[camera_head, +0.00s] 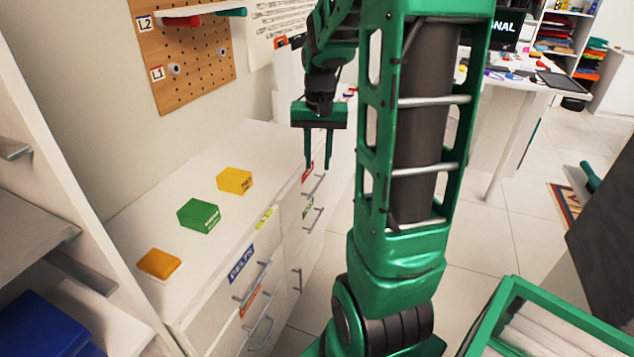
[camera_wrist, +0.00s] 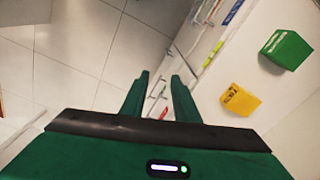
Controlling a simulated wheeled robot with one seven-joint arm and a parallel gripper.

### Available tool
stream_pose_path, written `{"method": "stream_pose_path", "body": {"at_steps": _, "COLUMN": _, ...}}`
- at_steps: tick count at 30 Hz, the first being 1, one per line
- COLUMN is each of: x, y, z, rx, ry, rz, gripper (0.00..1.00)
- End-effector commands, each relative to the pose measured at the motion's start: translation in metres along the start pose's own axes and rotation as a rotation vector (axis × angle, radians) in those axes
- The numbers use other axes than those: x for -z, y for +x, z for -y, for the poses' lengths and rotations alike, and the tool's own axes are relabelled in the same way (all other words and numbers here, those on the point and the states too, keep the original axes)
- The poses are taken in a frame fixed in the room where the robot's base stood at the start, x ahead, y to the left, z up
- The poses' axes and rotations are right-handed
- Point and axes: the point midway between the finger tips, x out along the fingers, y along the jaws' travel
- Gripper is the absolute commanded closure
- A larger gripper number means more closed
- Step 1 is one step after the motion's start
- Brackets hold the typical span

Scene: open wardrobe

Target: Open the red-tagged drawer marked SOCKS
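The white dresser (camera_head: 215,160) has drawers with coloured tags and bar handles. A red tag (camera_head: 307,172) sits on an upper drawer at its far end, with a bar handle (camera_head: 314,186) beside it; its lettering is too small to read. That drawer looks closed. My gripper (camera_head: 318,166) points down just above this handle, its two green fingers apart with nothing held between them. In the wrist view my gripper (camera_wrist: 160,85) is open, and a thin handle shows near its fingertips. I cannot tell whether the fingers touch it.
Yellow (camera_head: 234,180), green (camera_head: 198,214) and orange (camera_head: 159,263) boxes lie on the dresser top. Below the red tag is a green-tagged drawer (camera_head: 307,208); nearer drawers carry blue (camera_head: 241,263) and orange tags. A pegboard (camera_head: 185,60) hangs behind. Floor (camera_wrist: 85,50) in front is clear.

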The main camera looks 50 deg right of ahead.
Motion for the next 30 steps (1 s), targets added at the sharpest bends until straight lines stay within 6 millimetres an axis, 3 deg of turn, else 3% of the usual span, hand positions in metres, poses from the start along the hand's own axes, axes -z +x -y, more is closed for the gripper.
{"method": "stream_pose_path", "body": {"at_steps": 1, "x": 0.022, "y": 0.010, "z": 0.001, "rx": 0.004, "ry": 0.026, "rz": 0.003, "gripper": 0.72}}
{"method": "stream_pose_path", "body": {"at_steps": 9, "x": 0.131, "y": 0.067, "z": 0.003, "rx": 0.063, "ry": 0.169, "rz": 0.000, "gripper": 0.72}}
{"method": "stream_pose_path", "body": {"at_steps": 15, "x": 0.194, "y": 0.118, "z": -0.006, "rx": 0.121, "ry": 0.268, "rz": 0.004, "gripper": 0.72}}
{"method": "stream_pose_path", "body": {"at_steps": 21, "x": 0.227, "y": 0.149, "z": -0.014, "rx": 0.162, "ry": 0.329, "rz": 0.006, "gripper": 0.72}}
{"method": "stream_pose_path", "body": {"at_steps": 30, "x": 0.235, "y": 0.175, "z": -0.012, "rx": 0.173, "ry": 0.343, "rz": 0.008, "gripper": 0.72}}
